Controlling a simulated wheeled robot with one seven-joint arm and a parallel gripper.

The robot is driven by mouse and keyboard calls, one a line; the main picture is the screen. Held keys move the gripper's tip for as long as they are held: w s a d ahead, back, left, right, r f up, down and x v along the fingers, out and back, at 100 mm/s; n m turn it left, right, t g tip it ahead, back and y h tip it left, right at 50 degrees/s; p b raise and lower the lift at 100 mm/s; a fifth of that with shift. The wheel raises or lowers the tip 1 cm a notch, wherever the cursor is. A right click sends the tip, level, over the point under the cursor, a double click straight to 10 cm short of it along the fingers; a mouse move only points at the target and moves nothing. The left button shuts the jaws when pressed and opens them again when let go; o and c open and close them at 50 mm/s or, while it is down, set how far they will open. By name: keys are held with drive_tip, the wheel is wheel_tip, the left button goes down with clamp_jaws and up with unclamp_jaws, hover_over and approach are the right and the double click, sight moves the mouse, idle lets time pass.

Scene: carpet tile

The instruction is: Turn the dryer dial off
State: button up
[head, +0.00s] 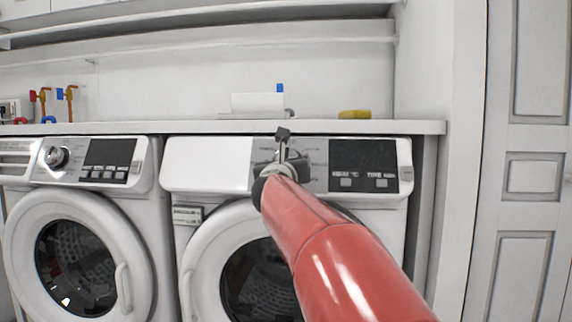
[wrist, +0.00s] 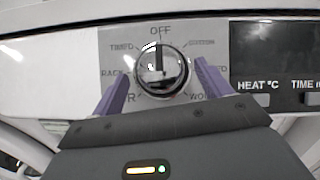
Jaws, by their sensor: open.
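The dryer (head: 208,178) is the right-hand white machine in the head view. Its dial (wrist: 162,70) is a round silver knob in the wrist view, on a grey panel with OFF printed above it and other labels around it. A dark line on the knob runs upward toward OFF, and a small reddish mark shows near its lower edge. My gripper (wrist: 161,73) is open, with one purple finger on each side of the dial; I cannot tell whether they touch it. In the head view my gripper (head: 283,145) and red arm hide the dial.
A dark display (wrist: 275,62) marked HEAT and TIME is right of the dial. A washer (head: 95,215) with its own knob stands at left. A shelf (head: 410,127) runs above both machines, holding a white box (head: 257,103) and a yellow item (head: 354,114). A white wall panel is at right.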

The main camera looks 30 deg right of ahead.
drive_tip(key=v, duration=0.6)
drive_tip(key=shift+s+a, duration=0.2)
drive_tip(key=shift+s, duration=0.05)
drive_tip(key=shift+f, duration=0.1)
drive_tip(key=s+a+n+t+y+p, duration=0.1)
drive_tip(key=s+a+n+y+p, duration=0.25)
drive_tip(key=a+n+y, duration=0.75)
drive_tip(key=s+a+f+n+g+p, duration=0.45)
drive_tip(key=s+f+n, duration=0.3)
drive_tip(key=n, duration=0.75)
drive_tip(key=s+d+f+n+g+h+p, duration=0.1)
drive_tip(key=s+f+n+g+p, duration=0.2)
drive_tip(key=s+f+n+g, duration=0.4)
drive_tip(key=s+f+n, duration=0.7)
drive_tip(key=s+f, duration=0.2)
drive_tip(key=shift+s+d, duration=0.3)
drive_tip(key=shift+s, duration=0.1)
